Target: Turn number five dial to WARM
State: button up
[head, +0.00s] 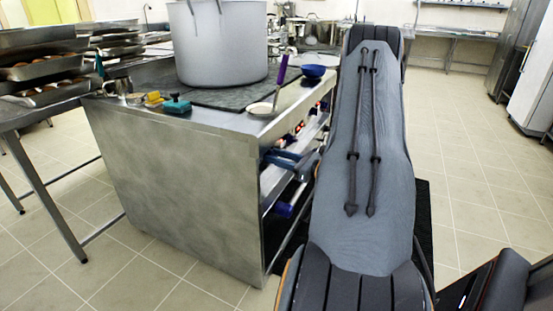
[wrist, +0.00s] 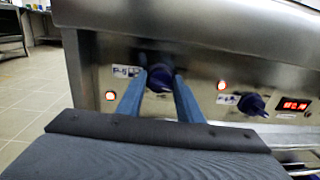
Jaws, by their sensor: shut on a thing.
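In the wrist view, a dark blue dial (wrist: 160,78) sits on the steel front panel beside a small label (wrist: 126,72) that seems to read P-5. My gripper (wrist: 160,82) is shut on this dial, with one blue finger on each side of it. The dial's pointer and any WARM mark cannot be made out. In the head view, my gripper (head: 285,160) reaches the front side of the steel counter (head: 180,175), and the dial is hidden there.
A second dark dial (wrist: 252,103) is to the right, beside a red display (wrist: 296,104). Red lights (wrist: 221,86) glow on the panel. A large stockpot (head: 222,45), a ladle (head: 262,108) and a blue bowl (head: 314,71) are on the counter. Tiled floor (head: 470,150) at right is clear.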

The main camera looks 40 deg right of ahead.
jog(key=shift+a+f+n+y+b, duration=0.15)
jog(key=shift+n+b, duration=0.6)
jog(key=shift+n, duration=0.8)
jog(key=shift+d+n+y+b, duration=0.1)
jog(key=shift+n+b, duration=0.6)
jog(key=shift+n, duration=0.8)
jog(key=shift+a+f+n+y+b, duration=0.15)
jog(key=shift+n+b, duration=0.6)
jog(key=shift+n, duration=0.8)
jog(key=shift+r, duration=0.1)
jog(key=o, duration=1)
jog(key=shift+d, duration=0.1)
jog(key=v, duration=0.8)
